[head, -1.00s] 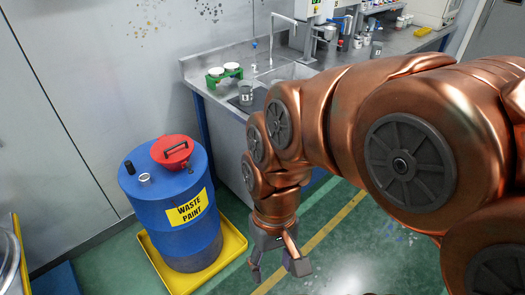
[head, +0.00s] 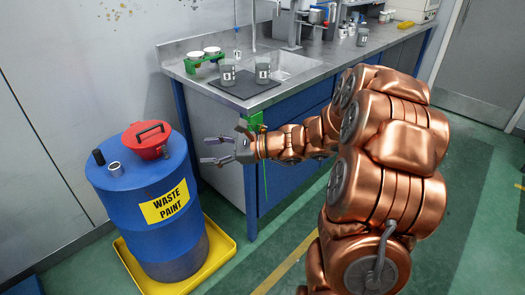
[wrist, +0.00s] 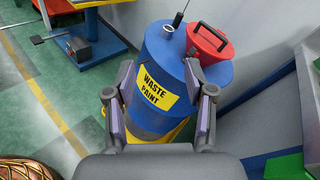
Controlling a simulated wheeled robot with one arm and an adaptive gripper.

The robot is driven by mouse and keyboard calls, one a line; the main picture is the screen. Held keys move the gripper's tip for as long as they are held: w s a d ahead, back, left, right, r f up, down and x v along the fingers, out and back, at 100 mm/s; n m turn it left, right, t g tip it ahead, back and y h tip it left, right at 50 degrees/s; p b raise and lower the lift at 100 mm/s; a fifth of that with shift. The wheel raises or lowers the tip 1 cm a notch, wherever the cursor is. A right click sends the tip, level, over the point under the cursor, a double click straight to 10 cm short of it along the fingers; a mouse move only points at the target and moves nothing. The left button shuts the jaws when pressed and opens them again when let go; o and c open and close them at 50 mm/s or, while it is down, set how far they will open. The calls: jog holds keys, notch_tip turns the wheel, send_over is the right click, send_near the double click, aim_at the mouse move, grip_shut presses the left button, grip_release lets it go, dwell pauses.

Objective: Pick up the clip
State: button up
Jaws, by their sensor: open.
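I cannot make out the clip for certain in either view. A green fitting (head: 252,122) sits at the counter's corner, with a thin green line hanging below it, partly behind my gripper. My gripper (head: 212,151) is open and empty, held level in front of the counter's end and pointing left, above and right of the drum. In the wrist view its two fingers (wrist: 160,85) stand apart, with the blue waste paint drum (wrist: 150,55) beyond them. A green surface (wrist: 286,166) shows at the lower right there.
The blue drum (head: 150,220) stands in a yellow tray (head: 218,248), with a red lidded funnel (head: 148,142) on top. The green floor at the right is open.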

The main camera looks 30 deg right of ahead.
jog(key=w+d+f+m+t+h+b, duration=0.2)
jog(key=d+f+m+t+h, duration=0.15)
jog(key=d, duration=0.55)
jog(key=w+d+f+m+t+h+b, duration=0.1)
jog(key=d+f+m+t+h, duration=0.2)
jog(key=d, duration=0.5)
jog(key=w+d+f+m+t+h+b, duration=0.15)
jog(key=d+f+m, duration=0.3)
jog(key=d, duration=0.45)
jog(key=shift+m, duration=0.4)
jog(key=shift+r+b+x, duration=0.1)
jog(key=shift+b+x, duration=0.15)
jog(key=shift+x, duration=1.8)
jog(key=shift+r+b+x, duration=0.15)
jog(key=shift+b+x, duration=0.05)
jog(key=shift+x, duration=1.85)
jog(key=shift+c, duration=0.4)
grip_shut()
